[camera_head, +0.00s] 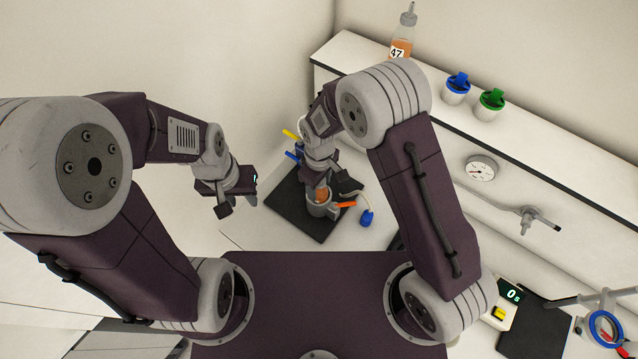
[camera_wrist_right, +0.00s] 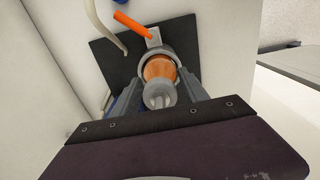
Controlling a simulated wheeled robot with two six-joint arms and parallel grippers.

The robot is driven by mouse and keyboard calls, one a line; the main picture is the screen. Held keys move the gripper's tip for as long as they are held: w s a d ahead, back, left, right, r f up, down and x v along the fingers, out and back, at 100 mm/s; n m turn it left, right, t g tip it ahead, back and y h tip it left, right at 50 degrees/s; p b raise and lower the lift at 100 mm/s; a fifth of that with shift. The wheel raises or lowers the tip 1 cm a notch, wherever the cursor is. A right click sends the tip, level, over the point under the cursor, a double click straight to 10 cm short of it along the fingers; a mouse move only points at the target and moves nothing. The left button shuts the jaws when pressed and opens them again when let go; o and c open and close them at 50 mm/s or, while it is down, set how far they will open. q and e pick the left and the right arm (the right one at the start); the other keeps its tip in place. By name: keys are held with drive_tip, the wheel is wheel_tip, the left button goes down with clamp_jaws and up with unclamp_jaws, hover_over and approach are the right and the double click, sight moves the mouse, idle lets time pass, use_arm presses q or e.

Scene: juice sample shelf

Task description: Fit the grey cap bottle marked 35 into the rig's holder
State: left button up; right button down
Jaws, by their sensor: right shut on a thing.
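A grey-capped bottle of orange juice (camera_head: 321,194) stands at the grey ring holder (camera_head: 319,209) of the rig. In the right wrist view the bottle (camera_wrist_right: 159,68) points into the ring holder (camera_wrist_right: 143,56), its lower end inside or directly over it; I cannot tell how deep. Its number is hidden. My right gripper (camera_head: 331,188) is shut on this bottle, and its fingers also show in the right wrist view (camera_wrist_right: 158,94), one on each side. My left gripper (camera_head: 238,205) is open and empty, left of the rig.
The rig's dark base plate (camera_head: 289,210) carries an orange lever (camera_head: 345,205); a blue piece (camera_head: 367,217) lies beside it. Another grey-capped bottle, marked 47 (camera_head: 401,46), and blue-lidded (camera_head: 457,86) and green-lidded cups (camera_head: 490,103) stand on the shelf. A timer (camera_head: 512,294) is at right.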

drive_tip(key=shift+f, duration=0.35)
drive_tip(key=c, duration=0.5)
unclamp_jaws()
drive_tip(key=shift+r, duration=0.1)
wheel_tip(320, 180, up, 9)
drive_tip(key=b, duration=0.2)
drive_tip(key=shift+b, duration=0.3)
